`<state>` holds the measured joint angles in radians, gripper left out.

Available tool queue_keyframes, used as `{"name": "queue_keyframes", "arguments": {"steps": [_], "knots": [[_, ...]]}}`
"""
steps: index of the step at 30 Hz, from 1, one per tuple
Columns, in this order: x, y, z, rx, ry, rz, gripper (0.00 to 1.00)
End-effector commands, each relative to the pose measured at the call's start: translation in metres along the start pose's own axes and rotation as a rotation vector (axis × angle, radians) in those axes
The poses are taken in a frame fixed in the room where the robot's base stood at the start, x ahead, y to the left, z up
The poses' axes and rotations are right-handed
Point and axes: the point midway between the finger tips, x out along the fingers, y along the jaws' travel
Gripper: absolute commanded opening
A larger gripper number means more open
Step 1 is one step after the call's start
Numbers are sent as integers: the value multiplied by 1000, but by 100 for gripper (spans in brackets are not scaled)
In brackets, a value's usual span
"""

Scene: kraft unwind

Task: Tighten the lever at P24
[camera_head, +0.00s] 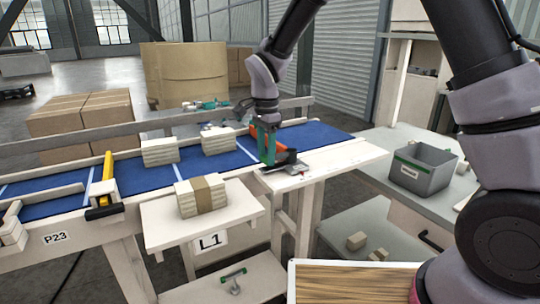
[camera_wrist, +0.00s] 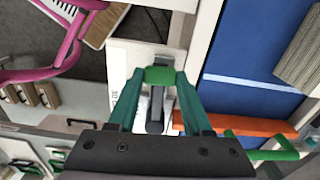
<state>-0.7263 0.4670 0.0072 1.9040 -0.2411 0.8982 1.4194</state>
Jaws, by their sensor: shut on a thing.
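My gripper (camera_head: 267,158) reaches down to a small fixture at the near edge of the blue conveyor, beside a white board. In the wrist view its two teal fingers (camera_wrist: 160,78) are shut on the green end of a lever (camera_wrist: 159,75). The lever's dark grey arm (camera_wrist: 155,110) runs back between the fingers towards the gripper body. An orange bar (camera_wrist: 250,127) lies beside the right finger, over the conveyor side. The P24 label is not readable in either view. My fingers hide part of the fixture in the head view.
The blue conveyor (camera_head: 322,134) carries several pale stacks (camera_head: 160,151). A banded stack (camera_head: 201,195) sits on the L1 shelf (camera_head: 160,226). A yellow bar (camera_head: 107,171) stands at P23. A grey bin (camera_head: 422,168) is on the right bench. Another green handle (camera_wrist: 280,148) shows in the wrist view.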

Motion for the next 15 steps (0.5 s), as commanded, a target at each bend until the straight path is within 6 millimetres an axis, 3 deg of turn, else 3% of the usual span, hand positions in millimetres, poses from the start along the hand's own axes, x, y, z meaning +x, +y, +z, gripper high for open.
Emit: {"name": "queue_keyframes", "arguments": {"steps": [15], "knots": [[-2,-9,-1,75,0,-6,0]]}}
